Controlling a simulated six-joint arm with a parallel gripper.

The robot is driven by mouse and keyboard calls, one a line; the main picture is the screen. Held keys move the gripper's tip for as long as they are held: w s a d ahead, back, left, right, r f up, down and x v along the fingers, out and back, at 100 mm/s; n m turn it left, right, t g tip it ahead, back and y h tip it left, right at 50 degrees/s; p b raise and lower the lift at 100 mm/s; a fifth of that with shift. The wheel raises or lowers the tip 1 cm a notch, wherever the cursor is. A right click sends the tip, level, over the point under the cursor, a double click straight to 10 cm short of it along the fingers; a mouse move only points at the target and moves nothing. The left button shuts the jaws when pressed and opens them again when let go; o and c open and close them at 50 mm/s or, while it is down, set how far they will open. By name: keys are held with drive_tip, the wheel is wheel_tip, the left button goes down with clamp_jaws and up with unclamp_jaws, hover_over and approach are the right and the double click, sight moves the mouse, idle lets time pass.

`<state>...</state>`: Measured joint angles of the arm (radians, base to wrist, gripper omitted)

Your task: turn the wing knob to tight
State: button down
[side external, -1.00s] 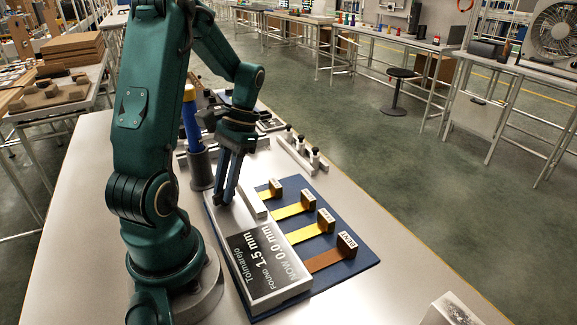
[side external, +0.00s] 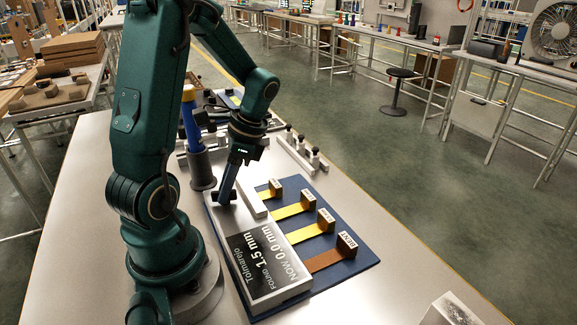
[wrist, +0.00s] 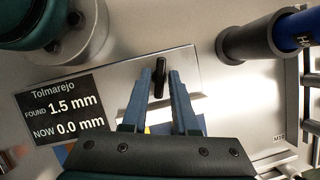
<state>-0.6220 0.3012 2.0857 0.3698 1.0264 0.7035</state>
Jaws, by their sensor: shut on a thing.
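The black wing knob (wrist: 160,77) stands on the pale metal housing (wrist: 187,62), with its bar nearly upright in the wrist view. My gripper (wrist: 160,78) is shut on the knob, one blue finger on each side of it. In the side external view my gripper (side external: 225,194) reaches down to the far end of the housing, and the fingers and knob blur together there. The black label (wrist: 66,111) on the housing reads "Tolmarejo", "FOUND 1.5 mm" and "NOW 0.0 mm". No tight mark can be made out.
A blue board (side external: 331,268) beside the housing holds several yellow and brown strips with tagged blocks. A dark cup (side external: 202,170) with a blue, yellow-topped tool (side external: 189,118) stands close behind my gripper. A rail with black knobs (side external: 300,151) lies farther back. The table's front is mostly clear.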

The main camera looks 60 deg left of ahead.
drive_tip(key=m+t+y, duration=0.1)
drive_tip(key=m, duration=0.2)
drive_tip(key=m+y, duration=0.1)
drive_tip(key=m, duration=0.3)
drive_tip(key=shift+s+d+t, duration=0.1)
drive_tip(key=shift+d+t, duration=0.05)
drive_tip(key=shift+t, duration=0.25)
drive_tip(key=m+t+y, duration=0.1)
drive_tip(key=m, duration=0.3)
drive_tip(key=shift+s, duration=0.1)
drive_tip(key=shift+s+m+t, duration=0.1)
drive_tip(key=shift+m+t, duration=0.7)
drive_tip(key=shift+m, duration=0.8)
drive_tip(key=c, duration=0.9)
unclamp_jaws()
drive_tip(key=shift+v, duration=1.9)
drive_tip(key=shift+d+r, duration=0.35)
drive_tip(key=shift+r, duration=0.3)
